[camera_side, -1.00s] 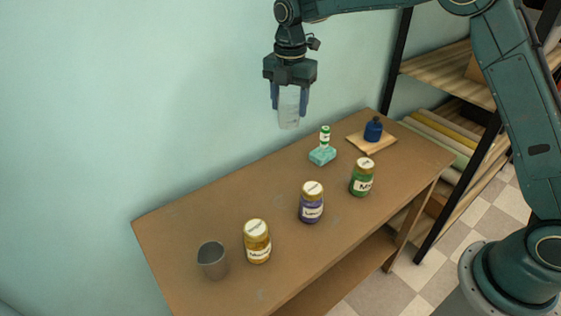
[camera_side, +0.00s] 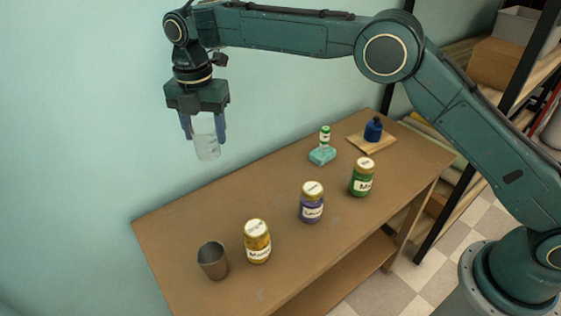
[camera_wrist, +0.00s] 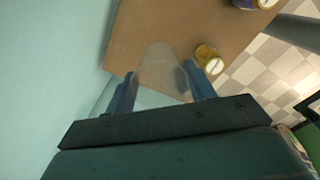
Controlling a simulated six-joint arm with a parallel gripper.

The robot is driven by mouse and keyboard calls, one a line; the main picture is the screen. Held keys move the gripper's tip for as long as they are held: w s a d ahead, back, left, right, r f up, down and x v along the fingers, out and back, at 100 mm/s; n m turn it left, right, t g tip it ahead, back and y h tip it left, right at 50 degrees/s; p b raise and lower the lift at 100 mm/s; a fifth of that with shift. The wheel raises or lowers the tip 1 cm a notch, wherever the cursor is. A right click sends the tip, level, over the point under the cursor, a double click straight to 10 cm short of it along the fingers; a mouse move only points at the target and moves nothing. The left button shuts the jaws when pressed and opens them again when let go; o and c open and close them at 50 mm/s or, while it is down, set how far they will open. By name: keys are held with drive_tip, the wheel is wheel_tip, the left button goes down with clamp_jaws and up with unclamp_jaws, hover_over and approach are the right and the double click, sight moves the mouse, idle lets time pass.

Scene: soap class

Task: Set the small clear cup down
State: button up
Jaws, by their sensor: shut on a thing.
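The small clear cup (camera_side: 207,140) is see-through and hangs tilted slightly in my gripper (camera_side: 204,132), high above the back left part of the wooden table (camera_side: 180,232). My gripper's two blue fingers are shut on its sides. In the wrist view the cup (camera_wrist: 160,70) shows between my gripper's fingers (camera_wrist: 163,88), with the table (camera_wrist: 135,30) below and beyond it. The cup touches nothing but the fingers.
On the table stand a grey metal cup (camera_side: 212,262), a yellow jar (camera_side: 257,243), a purple jar (camera_side: 311,204) and a green jar (camera_side: 361,178). Farther back are a teal block (camera_side: 322,155) with a small bottle (camera_side: 325,137) and a blue bottle (camera_side: 373,130) on a board. The table's back left is clear.

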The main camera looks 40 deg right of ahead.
drive_tip(key=shift+n, duration=0.4)
drive_tip(key=a, duration=0.2)
drive_tip(key=s+a, duration=0.1)
drive_tip(key=a, duration=0.2)
drive_tip(key=shift+s+a, duration=0.15)
drive_tip(key=shift+s, duration=0.05)
drive_tip(key=shift+f, duration=0.15)
wheel_tip(320, 180, down, 20)
drive_tip(key=shift+r, duration=0.1)
idle(0.5)
drive_tip(key=o, duration=1)
drive_tip(key=shift+c, duration=0.2)
wheel_tip(320, 180, up, 12)
